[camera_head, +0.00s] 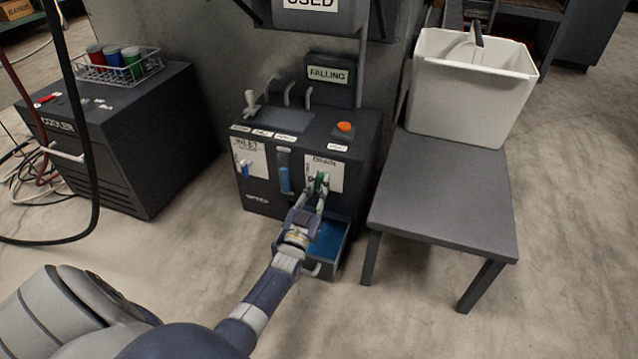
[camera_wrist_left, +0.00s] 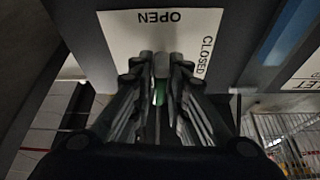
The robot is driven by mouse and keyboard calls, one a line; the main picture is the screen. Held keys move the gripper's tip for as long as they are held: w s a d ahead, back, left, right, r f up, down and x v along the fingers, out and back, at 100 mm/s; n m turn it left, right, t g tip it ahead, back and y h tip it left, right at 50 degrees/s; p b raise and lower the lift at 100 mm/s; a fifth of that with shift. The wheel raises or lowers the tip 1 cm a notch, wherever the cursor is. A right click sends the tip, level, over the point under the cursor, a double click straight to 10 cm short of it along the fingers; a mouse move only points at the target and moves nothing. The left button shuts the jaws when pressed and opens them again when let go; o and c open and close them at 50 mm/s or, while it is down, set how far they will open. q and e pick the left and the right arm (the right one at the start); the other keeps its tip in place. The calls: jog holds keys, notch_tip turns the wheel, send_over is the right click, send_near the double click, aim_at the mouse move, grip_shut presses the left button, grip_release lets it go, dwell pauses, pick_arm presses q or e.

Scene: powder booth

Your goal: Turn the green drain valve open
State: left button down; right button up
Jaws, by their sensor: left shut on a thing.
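The green drain valve handle (camera_head: 321,180) sits on the white drain plate (camera_head: 335,172) on the front of the dark machine (camera_head: 262,190). My left gripper (camera_head: 319,190) is at the handle and shut on it. In the left wrist view, the green handle (camera_wrist_left: 159,93) shows between the fingers of my left gripper (camera_wrist_left: 160,75). The plate there (camera_wrist_left: 120,32) reads OPEN and CLOSED, and the fingers cover part of it. The handle's exact angle is hard to tell. My right gripper is not in view.
A blue inlet handle (camera_head: 244,169) and a blue sight gauge (camera_head: 285,175) are left of the drain. An open drawer (camera_head: 341,250) with blue inside is below my gripper. A grey table (camera_head: 440,190) with a white bin (camera_head: 465,100) stands right; a cooler (camera_head: 130,150) stands left.

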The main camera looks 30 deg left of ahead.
pick_arm(q)
jog(key=shift+n+y, duration=0.4)
jog(key=shift+n, duration=0.4)
jog(key=c, duration=1.7)
grip_release()
